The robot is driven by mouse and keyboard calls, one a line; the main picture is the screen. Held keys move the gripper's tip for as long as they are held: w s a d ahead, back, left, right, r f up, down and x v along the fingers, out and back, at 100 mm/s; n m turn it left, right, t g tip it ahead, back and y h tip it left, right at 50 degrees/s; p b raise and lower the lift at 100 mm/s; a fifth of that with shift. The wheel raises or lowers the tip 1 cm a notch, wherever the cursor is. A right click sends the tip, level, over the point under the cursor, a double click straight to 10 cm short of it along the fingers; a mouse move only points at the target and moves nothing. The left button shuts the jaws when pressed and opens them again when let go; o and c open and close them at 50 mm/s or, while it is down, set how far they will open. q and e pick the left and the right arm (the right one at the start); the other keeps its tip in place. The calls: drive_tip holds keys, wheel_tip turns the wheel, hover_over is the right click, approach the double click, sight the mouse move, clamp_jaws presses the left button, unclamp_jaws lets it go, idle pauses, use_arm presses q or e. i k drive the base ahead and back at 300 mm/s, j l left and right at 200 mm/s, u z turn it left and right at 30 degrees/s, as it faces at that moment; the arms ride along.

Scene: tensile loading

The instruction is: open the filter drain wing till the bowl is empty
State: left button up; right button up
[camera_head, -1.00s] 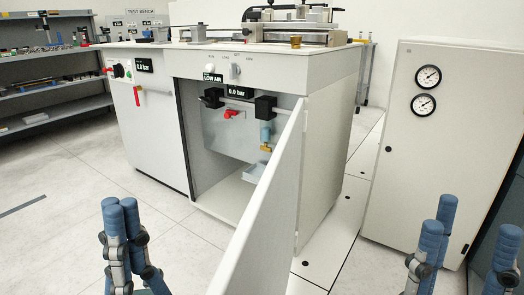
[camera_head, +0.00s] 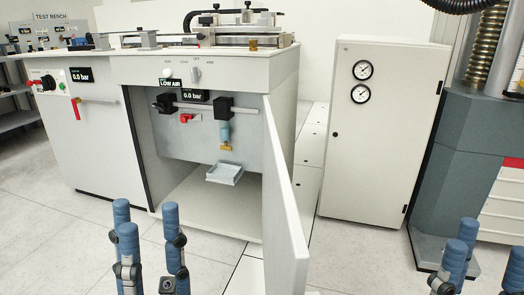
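The filter's blue bowl (camera_head: 224,132) hangs under a black block on the pipe inside the open cabinet. Its small brass drain wing (camera_head: 226,148) is at the bottom. Whether the bowl holds liquid is too small to tell. A shallow grey tray (camera_head: 224,174) is below the wing, apart from it. My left gripper (camera_head: 148,232) is at the lower left, in front of the cabinet, its blue fingers spread, open and empty. My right gripper (camera_head: 488,255) is at the lower right, far from the filter, fingers apart and empty, partly cut by the frame edge.
The cabinet door (camera_head: 285,190) stands open toward me, right of the filter. A red valve handle (camera_head: 187,118) is on the pipe's left part, below a 0.0 bar display (camera_head: 196,96). A white gauge cabinet (camera_head: 380,140) stands right. The floor at left is clear.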

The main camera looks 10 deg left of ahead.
sight(225, 146)
drive_tip(key=j+z, duration=0.2)
drive_tip(key=z, duration=0.25)
drive_tip(key=k+j+z, duration=0.15)
drive_tip(key=z, duration=0.3)
drive_tip(key=k+j+z, duration=0.1)
drive_tip(key=z, duration=0.35)
drive_tip(key=k+j+z, duration=0.1)
drive_tip(key=z, duration=0.3)
drive_tip(key=k+j+z, duration=0.1)
drive_tip(key=z, duration=0.35)
drive_tip(key=k+z, duration=0.2)
drive_tip(key=z, duration=0.25)
drive_tip(key=k+j+z, duration=0.1)
drive_tip(key=z, duration=0.3)
drive_tip(key=k+z, duration=0.2)
drive_tip(key=z, duration=0.25)
drive_tip(key=k+z, duration=0.15)
drive_tip(key=z, duration=0.25)
drive_tip(key=k+j+u, duration=0.35)
drive_tip(key=k+j, duration=0.3)
drive_tip(key=k, duration=0.15)
drive_tip(key=k+j+u, duration=0.2)
drive_tip(key=j+u, duration=0.2)
drive_tip(key=k+j+u, duration=0.1)
drive_tip(key=j+u, duration=0.3)
drive_tip(key=k+j+u, duration=0.1)
drive_tip(key=j+u, duration=0.7)
